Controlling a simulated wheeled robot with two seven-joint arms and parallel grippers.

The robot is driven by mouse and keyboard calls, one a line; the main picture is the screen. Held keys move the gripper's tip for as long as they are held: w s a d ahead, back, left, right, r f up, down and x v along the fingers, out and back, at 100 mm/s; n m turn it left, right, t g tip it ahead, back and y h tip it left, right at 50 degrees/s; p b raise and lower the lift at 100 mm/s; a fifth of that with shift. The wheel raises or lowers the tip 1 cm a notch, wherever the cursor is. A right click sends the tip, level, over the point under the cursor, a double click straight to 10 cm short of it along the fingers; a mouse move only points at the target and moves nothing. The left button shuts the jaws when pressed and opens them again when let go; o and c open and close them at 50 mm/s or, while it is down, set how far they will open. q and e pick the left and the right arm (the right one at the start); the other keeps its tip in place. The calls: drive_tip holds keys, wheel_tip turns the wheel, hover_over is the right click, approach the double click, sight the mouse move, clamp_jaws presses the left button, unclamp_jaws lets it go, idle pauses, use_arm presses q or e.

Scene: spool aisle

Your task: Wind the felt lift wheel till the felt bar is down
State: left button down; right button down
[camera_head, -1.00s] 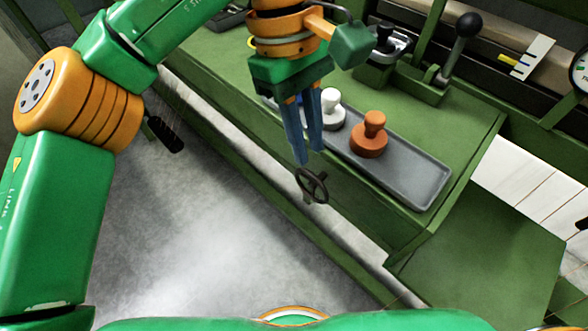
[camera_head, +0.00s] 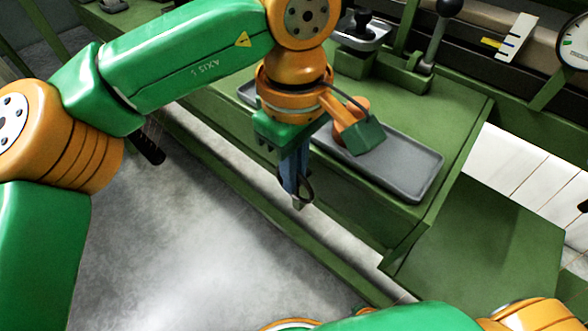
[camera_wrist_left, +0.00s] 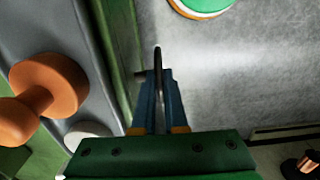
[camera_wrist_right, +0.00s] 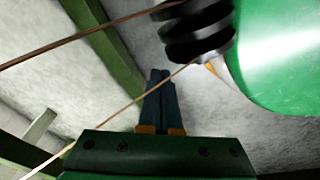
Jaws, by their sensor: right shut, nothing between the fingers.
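The felt lift wheel is a small dark handwheel (camera_head: 308,187) on the front of the green machine, partly hidden by my left gripper in the head view. My left gripper (camera_head: 296,200) reaches down at it. In the left wrist view the wheel's thin dark rim (camera_wrist_left: 157,60) shows nearly edge-on between the two blue fingers (camera_wrist_left: 159,98), which are closed on it. My right gripper (camera_wrist_right: 160,78) is shut and empty in the right wrist view, away from the machine front. I cannot make out the felt bar.
A grey tray (camera_head: 415,168) on the machine top holds an orange-brown knobbed stamp (camera_wrist_left: 50,85) and a pale one (camera_wrist_left: 88,132), close beside my left gripper. A black-knobbed lever (camera_head: 435,40) and a dial (camera_head: 574,45) stand behind. Grey floor lies open in front.

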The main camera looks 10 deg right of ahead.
drive_tip(key=shift+r, duration=0.1)
use_arm(q)
drive_tip(key=shift+w+a+r+g+h+p, duration=0.2)
drive_tip(key=shift+g+h+p, duration=0.3)
drive_tip(key=shift+p, duration=0.55)
drive_tip(key=shift+w+a+g+h+p, duration=0.15)
drive_tip(key=shift+g+h+p, duration=0.45)
drive_tip(key=shift+g+p, duration=0.4)
drive_tip(key=shift+w+f+g+h+p, duration=0.15)
drive_tip(key=shift+g+h+p, duration=0.25)
drive_tip(key=shift+g+p, duration=0.15)
drive_tip(key=shift+w+a+f+g+h+p, duration=0.1)
drive_tip(key=shift+f+g+h+p, duration=0.25)
drive_tip(key=shift+g+h, duration=0.3)
use_arm(e)
drive_tip(key=s+d+r, duration=0.2)
drive_tip(key=s+r, duration=0.1)
drive_tip(key=s, duration=0.1)
drive_tip(key=shift+s, duration=0.4)
use_arm(q)
drive_tip(key=shift+r, duration=0.1)
use_arm(e)
drive_tip(key=shift+r, duration=0.1)
drive_tip(key=shift+a, duration=0.1)
use_arm(q)
drive_tip(key=c, duration=1.2)
unclamp_jaws()
drive_tip(key=shift+c, duration=0.2)
